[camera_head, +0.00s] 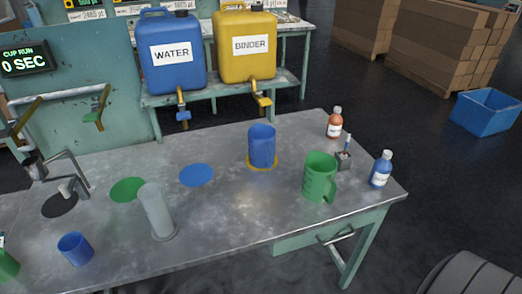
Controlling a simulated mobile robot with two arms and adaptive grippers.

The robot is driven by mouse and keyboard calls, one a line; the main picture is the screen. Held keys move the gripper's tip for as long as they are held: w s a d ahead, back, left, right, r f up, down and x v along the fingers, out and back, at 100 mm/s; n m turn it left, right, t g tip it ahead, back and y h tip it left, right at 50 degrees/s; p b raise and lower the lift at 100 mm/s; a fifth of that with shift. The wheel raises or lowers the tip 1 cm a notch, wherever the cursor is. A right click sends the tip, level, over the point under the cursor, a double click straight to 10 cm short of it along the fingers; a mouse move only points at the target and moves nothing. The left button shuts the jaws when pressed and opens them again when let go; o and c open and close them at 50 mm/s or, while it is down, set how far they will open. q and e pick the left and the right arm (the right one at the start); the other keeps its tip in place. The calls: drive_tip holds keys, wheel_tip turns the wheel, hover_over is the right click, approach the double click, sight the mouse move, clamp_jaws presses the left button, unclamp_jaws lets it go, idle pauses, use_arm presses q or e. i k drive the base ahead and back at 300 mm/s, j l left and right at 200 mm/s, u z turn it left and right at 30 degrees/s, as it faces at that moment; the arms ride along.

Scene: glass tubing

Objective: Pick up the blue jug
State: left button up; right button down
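The blue jug (261,146) stands upright on the back middle of the grey metal table, on a yellow round mark (249,166). My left gripper (78,188) appears at the left edge, above a black round mark. Its jointed fingers look spread, with nothing visible between them. It is far to the left of the blue jug and not touching it. My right gripper is not in view.
A green jug (320,178) stands right of the blue jug, near small bottles (381,169). A clear cylinder (157,212) and a blue cup (75,249) stand at front left. Water (173,76) and binder (247,66) canisters with taps sit on a shelf behind.

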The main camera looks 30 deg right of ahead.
sight(261, 137)
drive_tip(key=u, duration=1.3)
drive_tip(key=z, duration=2.3)
